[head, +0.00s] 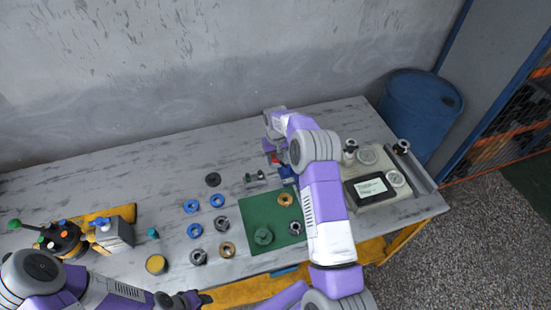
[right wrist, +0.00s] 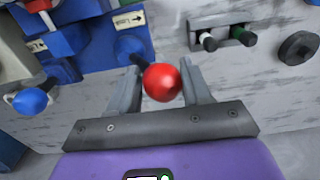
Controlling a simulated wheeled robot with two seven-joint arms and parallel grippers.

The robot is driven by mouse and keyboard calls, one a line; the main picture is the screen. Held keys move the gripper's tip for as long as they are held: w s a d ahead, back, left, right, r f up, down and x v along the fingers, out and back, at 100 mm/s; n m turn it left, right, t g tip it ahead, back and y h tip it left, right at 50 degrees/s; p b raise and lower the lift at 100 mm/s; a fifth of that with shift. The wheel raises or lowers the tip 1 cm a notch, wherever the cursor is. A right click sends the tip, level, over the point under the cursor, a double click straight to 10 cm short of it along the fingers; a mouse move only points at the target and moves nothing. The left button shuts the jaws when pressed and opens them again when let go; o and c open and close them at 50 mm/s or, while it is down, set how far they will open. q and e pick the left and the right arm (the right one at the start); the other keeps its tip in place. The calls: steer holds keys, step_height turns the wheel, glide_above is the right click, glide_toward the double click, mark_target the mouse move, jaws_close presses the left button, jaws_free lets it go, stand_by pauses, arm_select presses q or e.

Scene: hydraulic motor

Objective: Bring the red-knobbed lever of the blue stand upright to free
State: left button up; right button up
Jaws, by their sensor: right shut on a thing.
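The blue stand (head: 287,172) stands on the table behind the green mat, partly hidden by my right arm. The lever's exact tilt is hard to tell. My left gripper (head: 188,298) is low at the front edge; its jaws are unclear.
A blue-knobbed lever (right wrist: 32,100) is left of the stand in the wrist view. Several rings and a green mat (head: 250,238) lie in front. A scale-like device (head: 372,188) stands right.

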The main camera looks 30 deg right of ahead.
steer(key=shift+s+d+r, duration=0.1)
steer(key=shift+d+r, duration=0.15)
steer(key=shift+d, duration=0.05)
steer(key=shift+c, duration=0.5)
steer(key=shift+d, duration=0.2)
steer(key=shift+s+d, duration=0.1)
steer(key=shift+d, duration=0.1)
steer(key=shift+s+d+r, duration=0.15)
steer(key=shift+d, duration=0.5)
steer(key=shift+s+d+r, duration=0.15)
steer(key=shift+d+r, duration=0.05)
steer(key=shift+d, duration=0.5)
steer(key=shift+s+d, duration=0.15)
steer(key=shift+d, duration=0.45)
steer(key=shift+r, duration=0.1)
